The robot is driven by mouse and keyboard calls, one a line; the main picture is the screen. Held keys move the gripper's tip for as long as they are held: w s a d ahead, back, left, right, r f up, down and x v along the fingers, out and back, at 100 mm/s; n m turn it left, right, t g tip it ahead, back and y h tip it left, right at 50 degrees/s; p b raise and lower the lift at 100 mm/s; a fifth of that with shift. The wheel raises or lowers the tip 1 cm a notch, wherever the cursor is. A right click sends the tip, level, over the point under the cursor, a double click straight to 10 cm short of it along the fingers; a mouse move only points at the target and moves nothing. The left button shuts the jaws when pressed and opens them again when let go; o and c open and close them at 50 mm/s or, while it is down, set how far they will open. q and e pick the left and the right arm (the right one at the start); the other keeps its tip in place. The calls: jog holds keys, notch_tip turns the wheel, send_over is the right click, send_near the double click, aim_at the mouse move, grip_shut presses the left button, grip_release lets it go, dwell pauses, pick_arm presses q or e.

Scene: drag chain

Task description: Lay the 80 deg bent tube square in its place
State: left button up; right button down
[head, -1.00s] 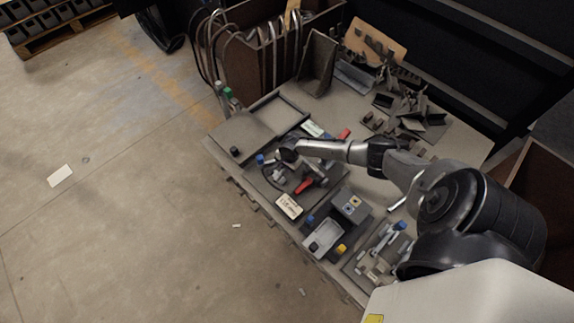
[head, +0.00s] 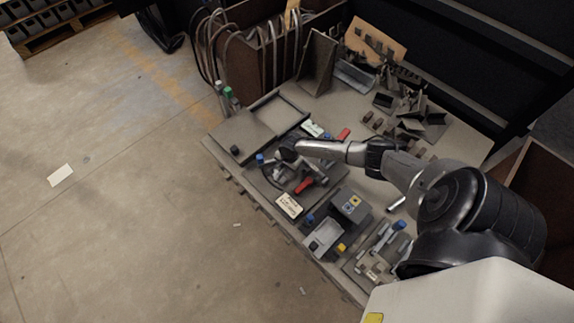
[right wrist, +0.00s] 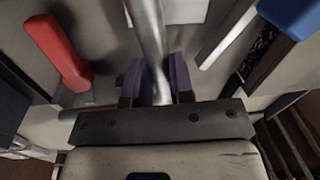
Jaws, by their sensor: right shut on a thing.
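My right gripper (right wrist: 158,85) is shut on a silvery metal tube (right wrist: 148,30), which stands out between its purple-tinted fingers in the right wrist view. In the head view the right wrist and gripper (head: 290,156) are over the dark fixture plate (head: 268,190). The wrist hides most of the tube there, and its bend cannot be made out. I cannot tell whether the tube touches the fixture. A red clamp handle (head: 305,181) lies close to the gripper; a red handle (right wrist: 58,50) also shows at left in the right wrist view. My left gripper is not in view.
A second red handle (head: 343,134) is on the fixture's far side, and a blue knob (head: 260,159) at its left. Scrap brackets (head: 425,120) crowd the table's back right.

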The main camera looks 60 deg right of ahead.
jog(key=shift+f, duration=0.35)
jog(key=shift+f+b, duration=0.4)
jog(key=shift+f, duration=0.25)
jog(key=shift+f, duration=0.35)
dwell(0.3)
jog(key=c, duration=0.9)
grip_release()
jog(key=shift+s+a+r+p, duration=0.1)
jog(key=shift+s+r+p, duration=0.2)
jog(key=shift+r+p, duration=1.55)
jog(key=shift+s+d+r+p, duration=0.2)
jog(key=shift+r+p, duration=0.75)
jog(key=shift+r, duration=1.75)
jog(key=shift+s+a+r+p, duration=0.2)
jog(key=shift+s+r+p, duration=0.15)
jog(key=shift+r+p, duration=1.5)
jog(key=shift+r+b, duration=0.45)
